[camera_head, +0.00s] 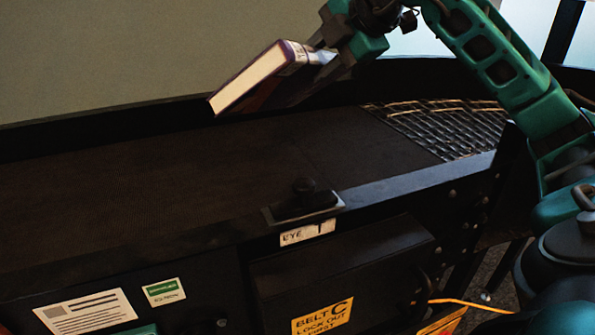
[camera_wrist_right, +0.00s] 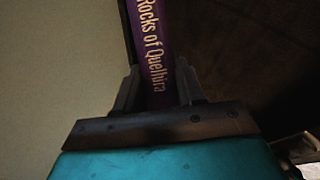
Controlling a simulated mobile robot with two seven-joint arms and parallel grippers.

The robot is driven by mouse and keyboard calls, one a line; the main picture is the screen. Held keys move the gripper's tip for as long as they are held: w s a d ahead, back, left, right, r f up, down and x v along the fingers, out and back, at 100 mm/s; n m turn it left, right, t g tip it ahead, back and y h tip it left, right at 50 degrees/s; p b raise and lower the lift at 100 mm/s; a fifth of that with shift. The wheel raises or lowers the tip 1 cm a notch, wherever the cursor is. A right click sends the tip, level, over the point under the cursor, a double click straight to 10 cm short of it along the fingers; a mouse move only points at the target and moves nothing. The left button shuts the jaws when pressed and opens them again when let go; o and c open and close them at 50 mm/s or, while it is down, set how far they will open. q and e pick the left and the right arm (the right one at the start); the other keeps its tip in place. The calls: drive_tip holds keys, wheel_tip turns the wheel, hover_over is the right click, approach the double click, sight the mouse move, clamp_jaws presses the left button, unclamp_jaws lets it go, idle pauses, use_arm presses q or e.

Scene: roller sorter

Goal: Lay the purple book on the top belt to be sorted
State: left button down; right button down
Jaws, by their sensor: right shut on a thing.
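The purple book (camera_head: 265,82) is held in the air, tilted, above the far side of the dark belt (camera_head: 180,185). Its pale page edges face the camera in the head view. My right gripper (camera_head: 322,65) is shut on the book at its upper right end. In the right wrist view, the purple spine (camera_wrist_right: 150,45) with the words "Rocks of Quelhira" runs between the two fingers (camera_wrist_right: 158,90). The book and belt are apart, with a gap below the book. My left gripper is in neither view.
A metal roller section (camera_head: 440,125) lies to the right of the belt. A small black sensor block (camera_head: 303,198) sits on the near rail above an "EYE" label (camera_head: 307,232). A dark raised edge (camera_head: 90,130) runs along the back. The belt surface is clear.

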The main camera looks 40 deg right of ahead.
wheel_tip(320, 180, down, 8)
drive_tip(key=b, duration=0.6)
drive_tip(key=c, duration=0.8)
unclamp_jaws()
drive_tip(key=shift+c, duration=0.2)
drive_tip(key=shift+f, duration=0.1)
drive_tip(key=shift+a+b, duration=0.1)
drive_tip(key=shift+b, duration=0.2)
drive_tip(key=b+v, duration=0.2)
drive_tip(key=v, duration=0.6)
